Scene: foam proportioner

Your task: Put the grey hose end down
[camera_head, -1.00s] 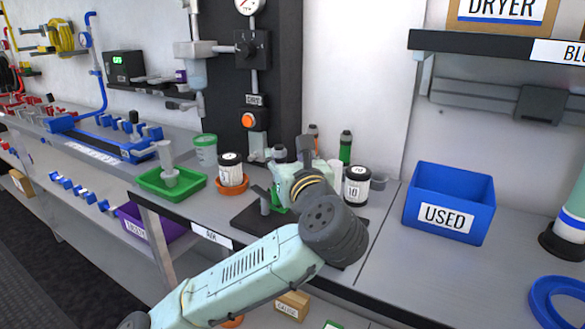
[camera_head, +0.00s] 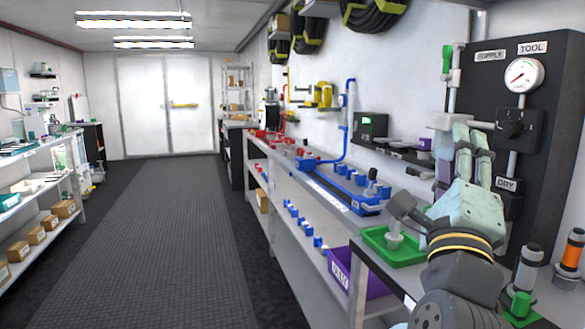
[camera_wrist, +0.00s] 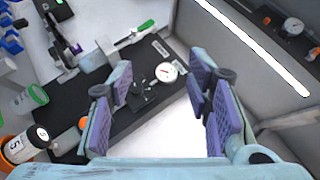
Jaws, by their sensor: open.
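My gripper (camera_head: 472,142) is raised in front of the black gauge panel in the head view, its fingers pointing up. In the wrist view my gripper (camera_wrist: 160,74) has its purple-padded fingers spread wide, with nothing between them. I cannot identify the grey hose end for sure. A grey, dark-topped cylinder (camera_head: 528,266) stands upright in a green base at the lower right of the head view, apart from my gripper. An orange-banded cylinder (camera_head: 571,259) stands beside it.
The black panel (camera_head: 556,118) with its gauge (camera_head: 523,76) rises behind my gripper. A green tray (camera_head: 378,238) holding a grey piece is left of my arm. A purple bin (camera_head: 362,278) sits below. The floor aisle (camera_head: 170,240) at left is clear.

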